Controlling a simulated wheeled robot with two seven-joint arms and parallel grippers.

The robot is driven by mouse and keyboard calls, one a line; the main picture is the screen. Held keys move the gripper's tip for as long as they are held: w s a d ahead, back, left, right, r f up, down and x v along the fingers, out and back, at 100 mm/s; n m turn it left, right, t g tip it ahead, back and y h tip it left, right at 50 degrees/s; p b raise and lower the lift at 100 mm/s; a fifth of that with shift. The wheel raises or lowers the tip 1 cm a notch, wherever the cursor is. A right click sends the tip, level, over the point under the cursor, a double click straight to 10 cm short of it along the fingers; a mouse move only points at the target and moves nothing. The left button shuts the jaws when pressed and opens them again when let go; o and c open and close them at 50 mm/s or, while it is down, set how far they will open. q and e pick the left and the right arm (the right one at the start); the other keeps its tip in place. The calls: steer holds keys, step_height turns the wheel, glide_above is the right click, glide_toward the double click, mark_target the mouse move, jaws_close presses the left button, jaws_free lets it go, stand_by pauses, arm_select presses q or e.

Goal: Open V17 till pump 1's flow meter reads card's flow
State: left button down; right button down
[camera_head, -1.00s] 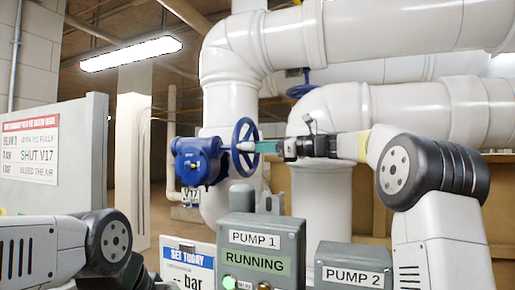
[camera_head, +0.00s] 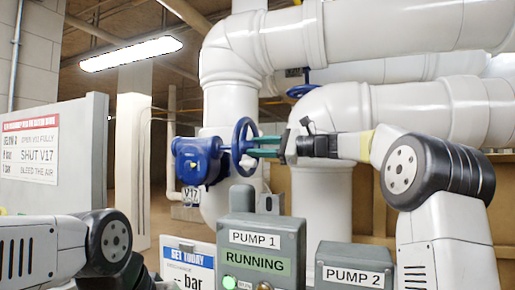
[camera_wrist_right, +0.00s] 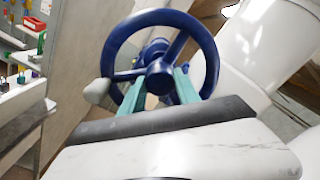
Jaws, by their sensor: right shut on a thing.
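The V17 valve has a blue body (camera_head: 197,160) and a blue handwheel (camera_head: 240,143), with a V17 tag (camera_head: 191,194) below. My right gripper (camera_head: 262,146) reaches it from the right. In the right wrist view, its teal fingers (camera_wrist_right: 158,92) are shut on the handwheel (camera_wrist_right: 165,22) around its hub. A pale knob (camera_wrist_right: 97,91) sits on the rim there. The SET TODAY card (camera_head: 188,262) is partly hidden; only "-- bar" can be read, not a flow. I cannot make out a flow meter. My left arm is at lower left; its gripper is out of view.
The pump 1 box (camera_head: 252,240) reads RUNNING, with a green lamp. The pump 2 box (camera_head: 352,270) stands beside it. Large white pipes (camera_head: 228,105) rise behind the valve. An instruction board (camera_head: 30,145) mentioning SHUT V17 is on the left.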

steer(key=n, duration=0.4)
steer(key=shift+n, duration=0.3)
steer(key=n, duration=0.5)
steer(key=shift+f, duration=0.15)
steer(key=n, duration=0.5)
steer(key=shift+f+n, duration=0.1)
steer(key=shift+n, duration=1.9)
steer(key=c, duration=0.9)
jaws_free()
steer(key=v, duration=0.8)
